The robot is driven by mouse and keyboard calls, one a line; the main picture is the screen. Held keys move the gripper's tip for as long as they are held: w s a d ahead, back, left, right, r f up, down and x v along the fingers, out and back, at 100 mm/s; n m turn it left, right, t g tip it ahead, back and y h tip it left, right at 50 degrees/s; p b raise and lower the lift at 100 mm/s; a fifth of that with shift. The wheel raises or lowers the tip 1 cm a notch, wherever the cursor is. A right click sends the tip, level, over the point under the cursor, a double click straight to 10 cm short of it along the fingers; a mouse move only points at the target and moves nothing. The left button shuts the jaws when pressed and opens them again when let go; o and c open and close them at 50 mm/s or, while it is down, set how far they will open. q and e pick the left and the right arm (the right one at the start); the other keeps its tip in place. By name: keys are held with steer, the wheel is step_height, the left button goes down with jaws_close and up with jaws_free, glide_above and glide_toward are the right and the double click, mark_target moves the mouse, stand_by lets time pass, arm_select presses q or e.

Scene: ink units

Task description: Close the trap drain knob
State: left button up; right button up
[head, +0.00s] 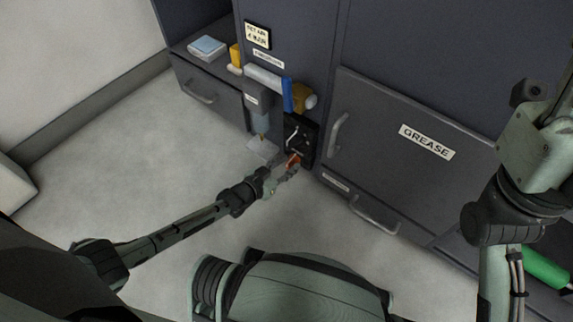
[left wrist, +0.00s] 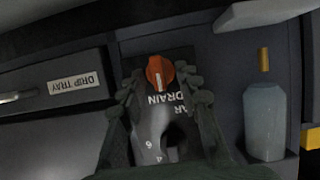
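The trap drain knob (left wrist: 160,72) is orange with a pale mark. It sits on a dark panel (left wrist: 180,58) with white lettering that includes "DRAIN". In the head view the orange knob (head: 293,160) is low on the cabinet front, partly hidden by my left gripper (head: 287,173). In the left wrist view the fingers of my left gripper (left wrist: 161,76) are apart, one on each side of the knob. I cannot tell whether they touch it. My right arm shows at the right of the head view, but its gripper is not seen.
A "GREASE" cabinet door (head: 395,150) with handles is right of the panel. A bottle (left wrist: 264,120) stands in a recess beside the panel. A "DRIP TRAY" drawer front (left wrist: 65,85) is on its other side. The pale floor (head: 150,150) at left is clear.

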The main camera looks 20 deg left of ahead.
arm_select(q)
steer(key=shift+s, duration=0.1)
steer(key=v, duration=1.2)
